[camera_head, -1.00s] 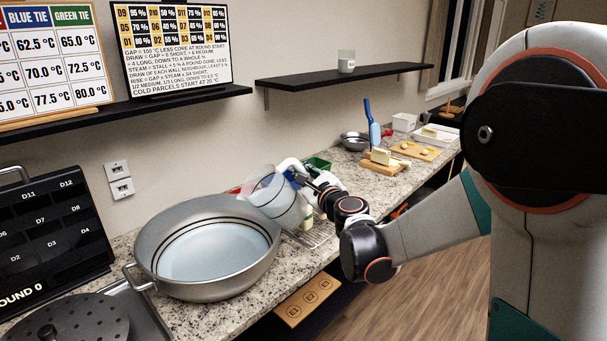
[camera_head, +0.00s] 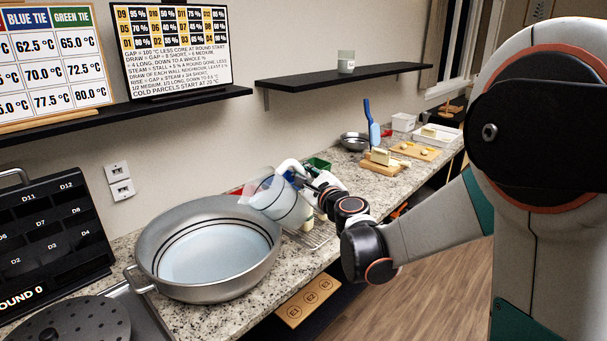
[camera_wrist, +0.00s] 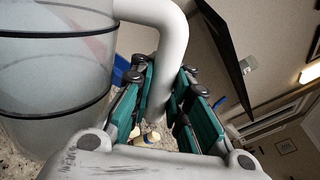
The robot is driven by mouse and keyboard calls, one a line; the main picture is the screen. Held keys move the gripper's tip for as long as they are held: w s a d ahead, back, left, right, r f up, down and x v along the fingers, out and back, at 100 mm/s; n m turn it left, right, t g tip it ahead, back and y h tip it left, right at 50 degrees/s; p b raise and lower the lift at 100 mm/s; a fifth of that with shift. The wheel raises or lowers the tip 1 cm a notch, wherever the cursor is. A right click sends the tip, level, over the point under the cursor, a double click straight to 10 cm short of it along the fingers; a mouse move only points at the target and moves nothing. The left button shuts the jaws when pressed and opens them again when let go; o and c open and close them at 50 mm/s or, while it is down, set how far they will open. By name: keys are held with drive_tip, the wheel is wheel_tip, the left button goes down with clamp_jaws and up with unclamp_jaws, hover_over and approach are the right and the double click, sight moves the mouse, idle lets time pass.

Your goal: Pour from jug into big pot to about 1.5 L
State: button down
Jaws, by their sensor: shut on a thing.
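The big pot (camera_head: 165,275) is a wide steel pan on the counter with pale liquid (camera_head: 212,253) in it and dark rings on its inner wall. The clear jug (camera_head: 268,192) is at the pot's right rim, tilted to the left toward the pot, with dark bands around it. No stream of liquid can be made out. My gripper (camera_head: 312,182) is shut on the jug's white handle. In the wrist view the gripper's teal pads (camera_wrist: 158,112) close around the white handle (camera_wrist: 165,40), and the jug (camera_wrist: 50,95) fills the left side.
A wire rack (camera_head: 318,236) lies right of the pot under my gripper. A perforated lid (camera_head: 75,322) is at front left, near a dark display (camera_head: 50,230). Farther right stand a butter board (camera_head: 382,168), a metal bowl (camera_head: 354,141) and a white tray (camera_head: 435,135). A shelf (camera_head: 345,76) hangs above.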

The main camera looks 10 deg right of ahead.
drive_tip(key=shift+a+r+n, duration=0.2)
drive_tip(key=shift+r+n, duration=0.1)
drive_tip(key=shift+n, duration=0.1)
idle(0.7)
drive_tip(key=shift+a+r+n+p, duration=0.25)
drive_tip(key=shift+a+n+p, duration=0.15)
drive_tip(key=shift+n, duration=0.1)
idle(1.7)
drive_tip(key=shift+s+a+r+n, duration=0.15)
drive_tip(key=shift+a+n, duration=0.4)
drive_tip(key=shift+n, duration=0.15)
idle(1.3)
drive_tip(key=shift+a+n, duration=0.45)
drive_tip(key=shift+n, duration=0.05)
idle(2.2)
